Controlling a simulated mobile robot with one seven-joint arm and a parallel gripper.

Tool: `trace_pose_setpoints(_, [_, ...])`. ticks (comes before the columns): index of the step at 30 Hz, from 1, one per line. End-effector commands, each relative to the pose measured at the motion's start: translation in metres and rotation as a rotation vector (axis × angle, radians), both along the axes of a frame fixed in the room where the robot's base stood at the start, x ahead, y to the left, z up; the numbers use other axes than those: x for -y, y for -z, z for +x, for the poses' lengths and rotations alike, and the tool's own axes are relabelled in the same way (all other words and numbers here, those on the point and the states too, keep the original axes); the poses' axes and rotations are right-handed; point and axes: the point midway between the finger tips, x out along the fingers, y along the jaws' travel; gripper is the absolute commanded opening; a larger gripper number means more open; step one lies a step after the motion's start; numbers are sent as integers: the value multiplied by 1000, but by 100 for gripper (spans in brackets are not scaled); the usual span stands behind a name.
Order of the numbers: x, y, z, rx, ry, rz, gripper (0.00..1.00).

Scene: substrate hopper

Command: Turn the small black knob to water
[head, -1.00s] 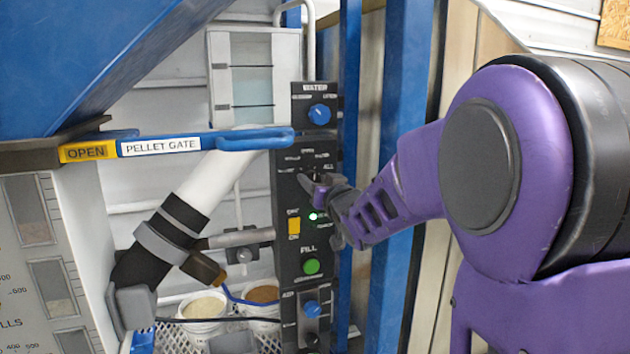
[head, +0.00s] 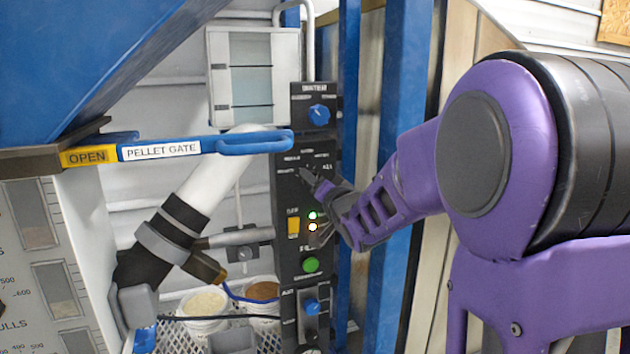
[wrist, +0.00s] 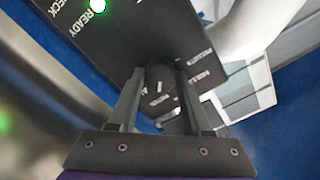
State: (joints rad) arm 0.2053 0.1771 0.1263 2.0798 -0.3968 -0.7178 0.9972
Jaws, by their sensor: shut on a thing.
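The small black knob (wrist: 158,78) sits on the black control panel (head: 287,235), between the two fingers of my gripper (wrist: 162,70) in the wrist view. A small pale mark shows near it, but I cannot tell which label it points to. In the head view my gripper (head: 309,174) reaches the panel's selector from the right and partly hides the knob. Small white labels form an arc around it; most are too blurred to read. The fingers are shut on the knob.
A blue knob (head: 319,114) is above, and a yellow switch (head: 293,227), a green button (head: 311,265) and another blue knob (head: 312,306) are below. The blue pellet gate handle (head: 255,143) crosses left of the panel. Blue posts (head: 400,160) stand to the right.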

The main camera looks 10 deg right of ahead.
Motion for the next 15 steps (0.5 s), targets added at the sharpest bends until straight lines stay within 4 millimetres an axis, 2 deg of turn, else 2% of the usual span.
trace_pose_setpoints(11, [0,-2,0,3,0,7,0])
trace_pose_setpoints(12, [0,-2,0,3,0,7,51])
trace_pose_setpoints(15, [0,-1,0,3,0,7,69])
